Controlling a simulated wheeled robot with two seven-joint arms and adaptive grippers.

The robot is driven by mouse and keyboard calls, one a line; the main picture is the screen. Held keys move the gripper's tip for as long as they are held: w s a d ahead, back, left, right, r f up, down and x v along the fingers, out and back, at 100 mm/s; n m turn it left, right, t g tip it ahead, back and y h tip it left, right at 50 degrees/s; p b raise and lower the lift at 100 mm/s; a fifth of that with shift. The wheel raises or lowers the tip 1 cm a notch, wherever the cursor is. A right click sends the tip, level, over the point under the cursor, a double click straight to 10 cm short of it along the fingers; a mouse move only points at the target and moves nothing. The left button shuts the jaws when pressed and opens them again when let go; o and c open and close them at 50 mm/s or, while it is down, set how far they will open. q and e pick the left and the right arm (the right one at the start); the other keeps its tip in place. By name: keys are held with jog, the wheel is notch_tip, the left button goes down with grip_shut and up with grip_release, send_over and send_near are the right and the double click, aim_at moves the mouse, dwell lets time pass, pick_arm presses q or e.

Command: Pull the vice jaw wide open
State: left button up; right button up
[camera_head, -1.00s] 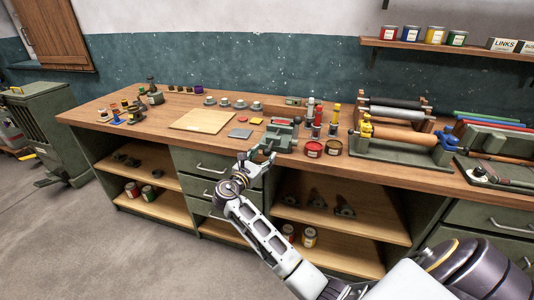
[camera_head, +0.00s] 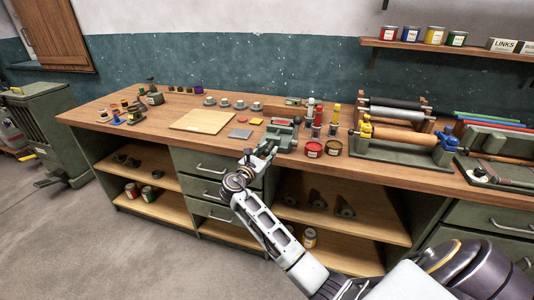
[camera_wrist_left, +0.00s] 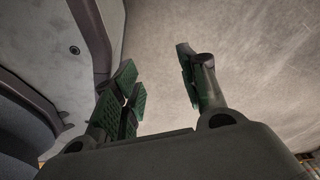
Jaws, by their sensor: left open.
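The vice (camera_head: 282,136) is a small green block-like tool at the front edge of the wooden bench top, right of the cutting board. My right gripper (camera_head: 267,151) is at its near left side, at the bench's front edge. Its fingers look close together by the vice's front, but contact and grip are too small to make out. The vice's jaw gap is also too small to judge. My left gripper (camera_wrist_left: 160,78) shows in the left wrist view, with its green-padded fingers apart and nothing between them. It is not visible in the head view.
A roller rack (camera_head: 390,150) is further right. A pale board (camera_head: 202,120) and a grey plate (camera_head: 240,133) lie left of the vice. Open shelves and drawers are below.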

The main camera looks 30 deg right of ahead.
grip_shut()
pick_arm(q)
jog(key=shift+r, duration=0.1)
pick_arm(e)
jog(key=shift+a, duration=0.1)
jog(key=shift+s+a+p, duration=0.15)
jog(key=shift+s+p, duration=0.05)
jog(key=shift+p, duration=0.1)
pick_arm(q)
jog(key=s+a+g+p, duration=0.1)
jog(key=s+a+p, duration=0.3)
jog(key=s, duration=0.6)
jog(key=shift+a+y+p, duration=0.3)
jog(key=shift+a+p, duration=0.1)
jog(key=shift+a, duration=0.5)
pick_arm(e)
jog(key=v, duration=0.3)
jog(key=s+v, duration=0.1)
jog(key=v, duration=0.1)
jog(key=shift+s, duration=0.15)
pick_arm(q)
jog(key=shift+s, duration=0.1)
pick_arm(e)
jog(key=o, duration=0.8)
grip_release()
jog(key=shift+o, duration=0.2)
pick_arm(q)
jog(key=shift+s, duration=0.1)
